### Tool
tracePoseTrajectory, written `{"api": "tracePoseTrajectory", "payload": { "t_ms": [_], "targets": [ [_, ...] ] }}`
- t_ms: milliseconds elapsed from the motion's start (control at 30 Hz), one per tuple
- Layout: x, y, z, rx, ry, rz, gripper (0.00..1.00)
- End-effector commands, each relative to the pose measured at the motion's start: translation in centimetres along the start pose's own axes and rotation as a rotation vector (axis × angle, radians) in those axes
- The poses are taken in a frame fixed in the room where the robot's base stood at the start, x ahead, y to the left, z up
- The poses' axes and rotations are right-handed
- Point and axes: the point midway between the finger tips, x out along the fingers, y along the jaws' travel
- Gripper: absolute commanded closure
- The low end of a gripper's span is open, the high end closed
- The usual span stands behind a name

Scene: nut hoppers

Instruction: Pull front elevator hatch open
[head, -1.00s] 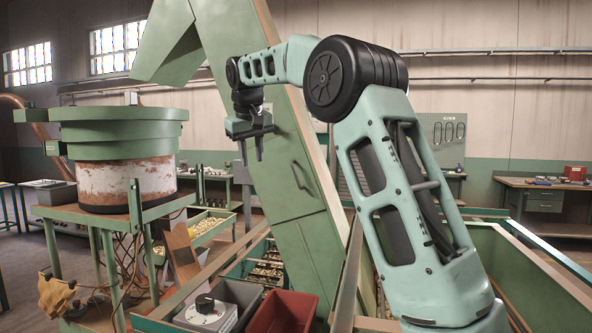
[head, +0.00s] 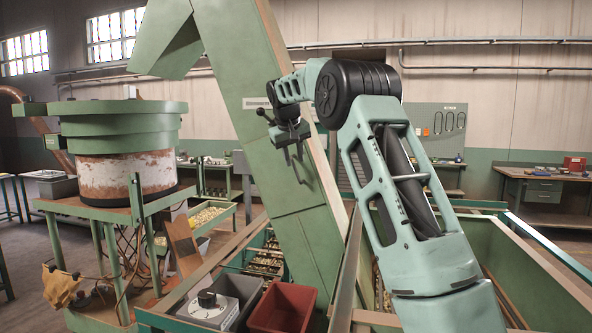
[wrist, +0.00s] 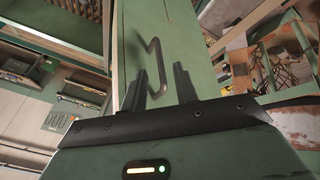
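The front elevator hatch (head: 268,170) is a green panel on the sloping front face of the elevator, and it looks shut. Its dark bent bar handle (wrist: 154,62) shows in the wrist view, beyond and roughly between my fingertips. My gripper (head: 294,168) is in front of the upper right part of the hatch, fingers pointing down toward the handle. In the wrist view my two dark fingers (wrist: 160,82) stand apart with nothing held between them. In the head view the fingers overlap the handle, so I cannot tell whether they touch it.
A green bowl feeder (head: 120,125) stands on a table at left. A green open hopper (head: 475,255) is at right. A workbench (head: 545,185) stands farther back.

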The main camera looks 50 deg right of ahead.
Motion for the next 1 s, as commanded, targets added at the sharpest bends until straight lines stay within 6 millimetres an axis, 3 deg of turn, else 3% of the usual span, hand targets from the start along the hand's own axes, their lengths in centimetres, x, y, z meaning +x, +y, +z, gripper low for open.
{"api": "tracePoseTrajectory", "payload": {
  "t_ms": [300,733,867,1000],
  "targets": [
    [5.0,0.1,0.0,0.000,-0.002,0.001,0.71],
    [6.1,0.0,0.0,0.001,0.001,0.000,0.71],
    [6.1,0.0,0.0,0.001,0.001,0.000,1.00],
    [6.0,0.0,0.0,0.001,0.001,0.000,1.00]
  ]
}}
